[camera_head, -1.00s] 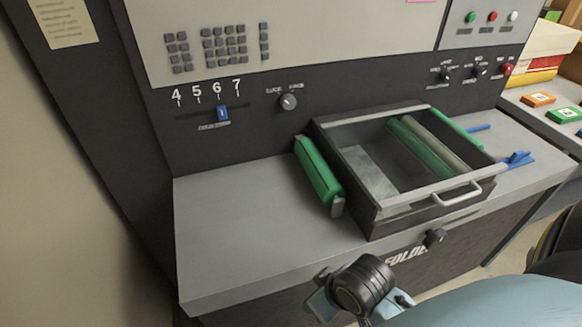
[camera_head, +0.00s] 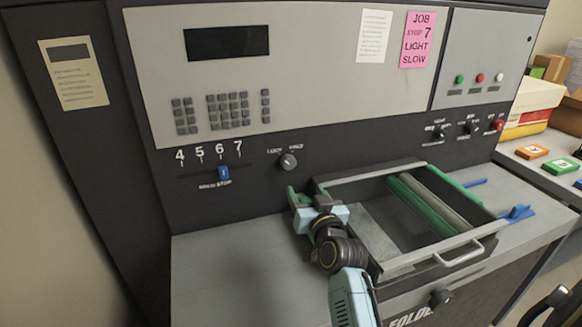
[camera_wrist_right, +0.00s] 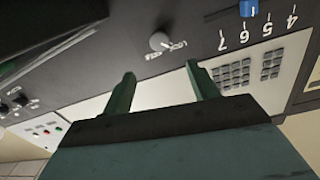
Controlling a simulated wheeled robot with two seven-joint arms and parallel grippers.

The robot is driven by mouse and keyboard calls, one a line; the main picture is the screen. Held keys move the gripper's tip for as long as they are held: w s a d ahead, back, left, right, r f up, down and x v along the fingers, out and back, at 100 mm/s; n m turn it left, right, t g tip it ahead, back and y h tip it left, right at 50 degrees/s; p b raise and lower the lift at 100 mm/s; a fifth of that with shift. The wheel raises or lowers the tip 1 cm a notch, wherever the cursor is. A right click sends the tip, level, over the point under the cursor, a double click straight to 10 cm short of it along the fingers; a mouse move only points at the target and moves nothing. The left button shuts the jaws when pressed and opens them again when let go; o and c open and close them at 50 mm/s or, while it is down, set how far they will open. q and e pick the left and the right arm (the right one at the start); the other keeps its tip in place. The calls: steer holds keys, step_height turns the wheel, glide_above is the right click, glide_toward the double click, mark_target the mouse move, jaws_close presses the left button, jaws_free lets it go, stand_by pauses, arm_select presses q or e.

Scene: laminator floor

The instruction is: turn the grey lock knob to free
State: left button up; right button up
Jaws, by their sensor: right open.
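The grey lock knob (camera_head: 288,161) is on the dark front panel, right of the number slider. Small lettering sits above it on both sides; I cannot tell surely which side its pointer faces. My right gripper (camera_head: 306,191) is open and empty, just below the knob and in front of the panel. In the right wrist view the knob (camera_wrist_right: 160,42) shows upside down, beyond and between the two green fingers of the gripper (camera_wrist_right: 162,78), apart from them. My left gripper is out of view.
A tray with a metal handle (camera_head: 463,253) and green rollers stands on the grey ledge (camera_head: 225,265), right of my gripper. The blue slider (camera_head: 224,173) sits near number 6. A pink note (camera_head: 417,40) reads JOB, STOP 7, LIGHT, SLOW. The ledge's left part is clear.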

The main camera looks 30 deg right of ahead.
mark_target(290, 164)
steer(key=x, duration=1.3)
steer(key=c, duration=1)
